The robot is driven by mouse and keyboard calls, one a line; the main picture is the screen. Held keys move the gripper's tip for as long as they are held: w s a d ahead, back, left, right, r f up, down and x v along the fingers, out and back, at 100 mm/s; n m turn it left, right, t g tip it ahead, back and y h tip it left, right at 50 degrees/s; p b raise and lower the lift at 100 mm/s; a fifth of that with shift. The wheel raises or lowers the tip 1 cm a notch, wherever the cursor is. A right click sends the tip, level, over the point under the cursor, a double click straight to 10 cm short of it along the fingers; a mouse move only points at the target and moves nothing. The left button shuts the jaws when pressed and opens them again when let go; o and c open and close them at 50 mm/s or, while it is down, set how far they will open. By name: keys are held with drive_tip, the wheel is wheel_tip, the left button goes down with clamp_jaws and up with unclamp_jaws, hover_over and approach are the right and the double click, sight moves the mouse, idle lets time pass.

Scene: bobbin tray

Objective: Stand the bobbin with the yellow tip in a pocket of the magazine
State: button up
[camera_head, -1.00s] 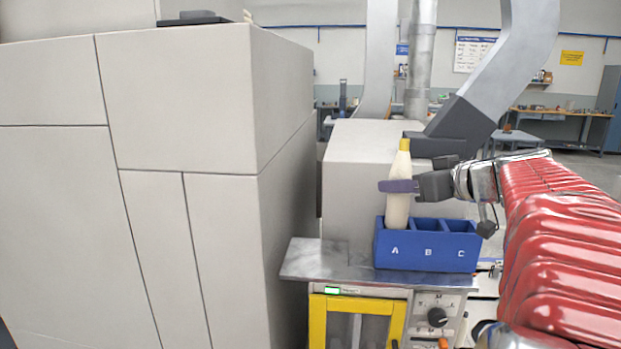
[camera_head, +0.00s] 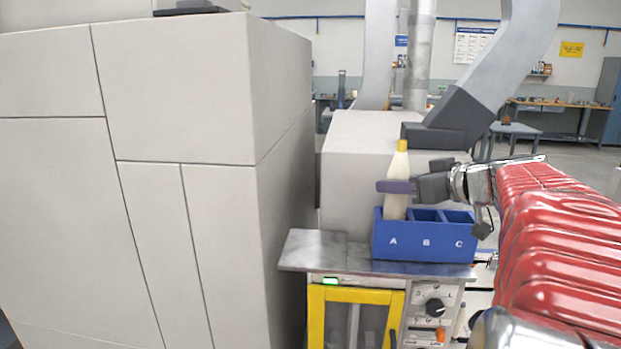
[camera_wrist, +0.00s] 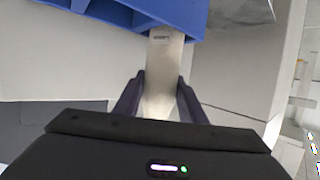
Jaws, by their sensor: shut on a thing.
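The cream bobbin with the yellow tip (camera_head: 402,147) stands upright in the head view, its lower end inside pocket A of the blue magazine (camera_head: 424,246). The front wall hides the bobbin's foot, so I cannot tell whether it touches the pocket floor. My gripper (camera_head: 396,187) is shut on the bobbin's upper body, just below the tip. In the wrist view the bobbin (camera_wrist: 163,70) sits between my two dark fingers (camera_wrist: 160,100), and its far end meets the blue magazine (camera_wrist: 180,12). Pockets B and C look empty from here.
The magazine stands on a metal-topped stand (camera_head: 325,252) with a yellow frame and a dial panel. A large pale cabinet (camera_head: 210,110) fills the left. A pale box (camera_head: 350,160) and a grey duct (camera_head: 510,60) stand close behind the magazine.

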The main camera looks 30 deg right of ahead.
sight(405, 198)
drive_tip(key=shift+f, duration=1.65)
drive_tip(key=o, duration=1.2)
drive_tip(key=shift+s+r, duration=0.1)
drive_tip(key=shift+s, duration=0.05)
drive_tip(key=v, duration=1.3)
drive_tip(key=shift+s, duration=0.25)
